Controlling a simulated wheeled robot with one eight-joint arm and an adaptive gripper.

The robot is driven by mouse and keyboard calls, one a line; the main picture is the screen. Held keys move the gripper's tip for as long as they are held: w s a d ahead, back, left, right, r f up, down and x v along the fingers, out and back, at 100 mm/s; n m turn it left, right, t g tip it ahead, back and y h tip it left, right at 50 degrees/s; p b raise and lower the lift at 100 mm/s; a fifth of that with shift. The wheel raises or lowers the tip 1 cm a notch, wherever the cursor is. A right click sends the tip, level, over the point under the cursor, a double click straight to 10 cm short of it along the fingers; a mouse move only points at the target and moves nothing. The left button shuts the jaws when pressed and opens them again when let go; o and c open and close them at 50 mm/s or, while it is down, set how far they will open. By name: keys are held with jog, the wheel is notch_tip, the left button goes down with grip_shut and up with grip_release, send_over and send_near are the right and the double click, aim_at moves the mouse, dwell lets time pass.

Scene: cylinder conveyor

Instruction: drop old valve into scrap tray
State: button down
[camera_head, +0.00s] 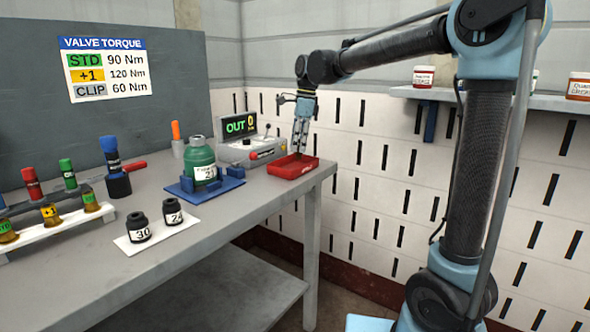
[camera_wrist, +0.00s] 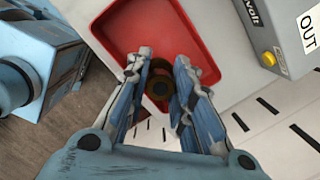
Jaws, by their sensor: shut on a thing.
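My gripper (camera_head: 300,146) points down over the red scrap tray (camera_head: 285,171) at the right end of the bench. In the wrist view, my gripper (camera_wrist: 160,85) is shut on a dark, round-ended part with a brassy ring, the old valve (camera_wrist: 159,88). The red tray (camera_wrist: 205,20) lies below and around it in that view. I cannot tell whether the valve touches the tray floor. In the head view the valve is too small to make out between the fingers.
A green cylinder (camera_head: 201,161) stands in a blue holder (camera_head: 231,184) left of the tray. A grey device (camera_head: 240,150) with an "OUT" display (camera_head: 239,125) is behind it. Black sockets (camera_head: 137,227) and coloured tools stand farther left. The bench edge is close to the tray.

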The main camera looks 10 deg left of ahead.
jog(key=shift+d+f, duration=0.15)
jog(key=shift+f, duration=1.6)
jog(key=c, duration=1.3)
grip_release()
jog(key=r, duration=0.4)
jog(key=d+r, duration=0.1)
jog(key=r, duration=0.6)
jog(key=shift+w+d+r, duration=0.35)
jog(key=shift+r, duration=0.05)
jog(key=shift+d, duration=0.1)
